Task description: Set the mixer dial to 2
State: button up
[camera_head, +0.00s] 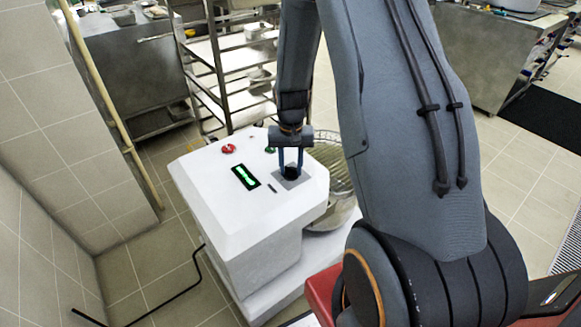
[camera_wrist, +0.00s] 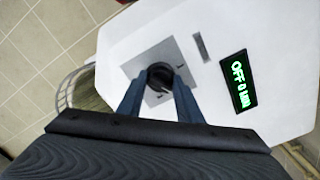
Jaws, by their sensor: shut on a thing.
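The white mixer (camera_head: 235,215) stands on the floor at the left centre of the head view, and its top fills much of the wrist view (camera_wrist: 215,60). Its black round dial (camera_wrist: 160,76) sits on a grey square plate (camera_wrist: 148,64). My gripper (camera_head: 290,172) points down at the mixer top, its two blue fingers on either side of the dial and shut on it. It also shows in the wrist view (camera_wrist: 158,85). The green display (camera_wrist: 238,82) seems to read "OFF 0 MIN". The fingers and wrist hide part of the dial.
A red button (camera_head: 228,149) and a green button (camera_head: 270,150) are on the mixer top. The mixer bowl with a wire guard (camera_head: 333,165) is at its right. A metal rack (camera_head: 225,75) stands behind, and a tiled wall (camera_head: 50,130) is at the left.

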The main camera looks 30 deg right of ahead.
aim_at(291, 167)
jog(key=o, duration=1)
jog(key=shift+o, duration=0.2)
jog(key=shift+r, duration=0.1)
notch_tip(291, 167, up, 7)
jog(key=shift+f+b, duration=0.1)
jog(key=shift+b, duration=0.4)
jog(key=shift+r, duration=0.45)
